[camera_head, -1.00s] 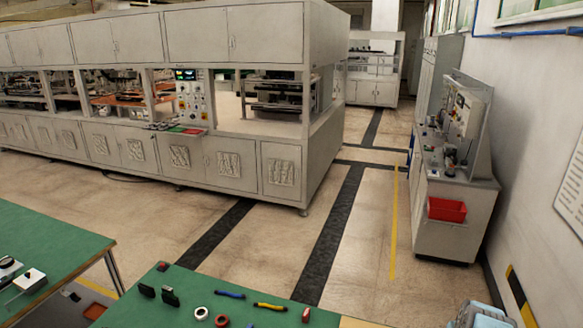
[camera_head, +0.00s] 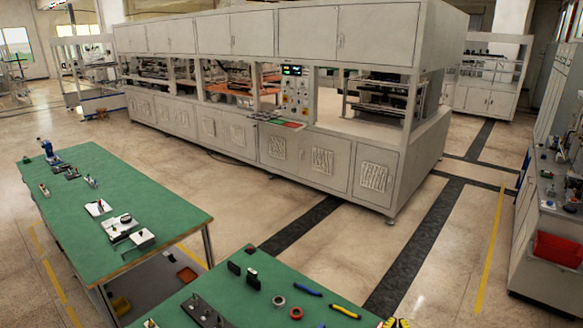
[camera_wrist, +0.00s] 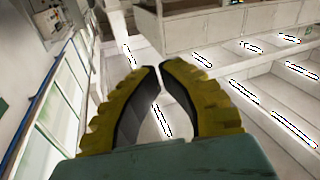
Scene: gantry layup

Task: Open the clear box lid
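I cannot make out a clear box or its lid in either current view. In the wrist view my gripper (camera_wrist: 159,66) shows its two yellow ridged fingers with dark inner pads.
A green bench (camera_head: 262,290) in front holds pliers, rings and dark blocks. Another green bench (camera_head: 130,205) stands left. A long white machine (camera_head: 240,145) fills the back. A red bin (camera_head: 556,247) sits at right. Floor lies between.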

